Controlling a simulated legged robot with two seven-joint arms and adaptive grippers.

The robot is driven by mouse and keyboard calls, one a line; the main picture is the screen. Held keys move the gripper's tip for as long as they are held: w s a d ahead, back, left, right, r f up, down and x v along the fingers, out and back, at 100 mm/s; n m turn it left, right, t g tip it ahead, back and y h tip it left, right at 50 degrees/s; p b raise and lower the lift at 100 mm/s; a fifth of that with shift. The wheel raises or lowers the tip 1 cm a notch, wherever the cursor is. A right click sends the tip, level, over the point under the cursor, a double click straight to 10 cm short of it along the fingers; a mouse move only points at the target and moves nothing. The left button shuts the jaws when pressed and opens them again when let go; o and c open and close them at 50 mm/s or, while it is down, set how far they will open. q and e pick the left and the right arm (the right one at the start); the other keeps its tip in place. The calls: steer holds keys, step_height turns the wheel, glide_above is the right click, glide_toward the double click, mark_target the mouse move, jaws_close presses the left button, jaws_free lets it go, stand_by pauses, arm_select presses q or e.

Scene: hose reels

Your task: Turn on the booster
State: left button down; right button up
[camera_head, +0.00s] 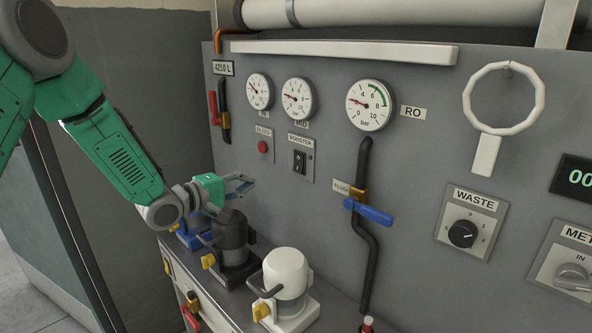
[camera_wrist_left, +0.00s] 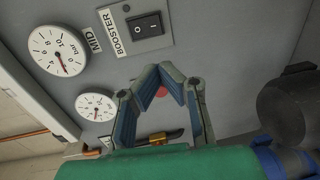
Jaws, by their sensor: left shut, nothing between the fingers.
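The booster switch (camera_head: 299,162) is a black rocker on a grey plate labelled BOOSTER, below the middle gauge on the grey panel. It also shows at the top of the left wrist view (camera_wrist_left: 146,24), lying sideways with its 1 and 0 marks. My left gripper (camera_head: 243,184) is to the left of the switch and lower, apart from it. In the wrist view its blue-padded fingers (camera_wrist_left: 164,76) come together at the tips, shut and empty. Part of a red button (camera_wrist_left: 161,92) shows between the fingers. My right gripper is in neither view.
The red button (camera_head: 263,147) is left of the switch. A blue-handled valve (camera_head: 368,210) on a black pipe is to its right. Black (camera_head: 232,240) and white (camera_head: 287,275) canisters stand on the ledge below the gripper. Gauges line the panel above.

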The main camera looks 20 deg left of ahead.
arm_select(q)
steer(key=d, duration=0.1)
glide_toward(298, 171)
steer(key=w, duration=0.4)
steer(key=w+d, duration=0.1)
steer(key=w+d+f+p, duration=0.1)
steer(key=w, duration=0.1)
steer(key=shift+w+d, duration=0.3)
steer(key=shift+w, duration=0.05)
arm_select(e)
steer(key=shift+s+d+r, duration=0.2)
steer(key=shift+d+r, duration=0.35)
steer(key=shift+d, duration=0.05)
arm_select(q)
steer(key=shift+a, duration=0.1)
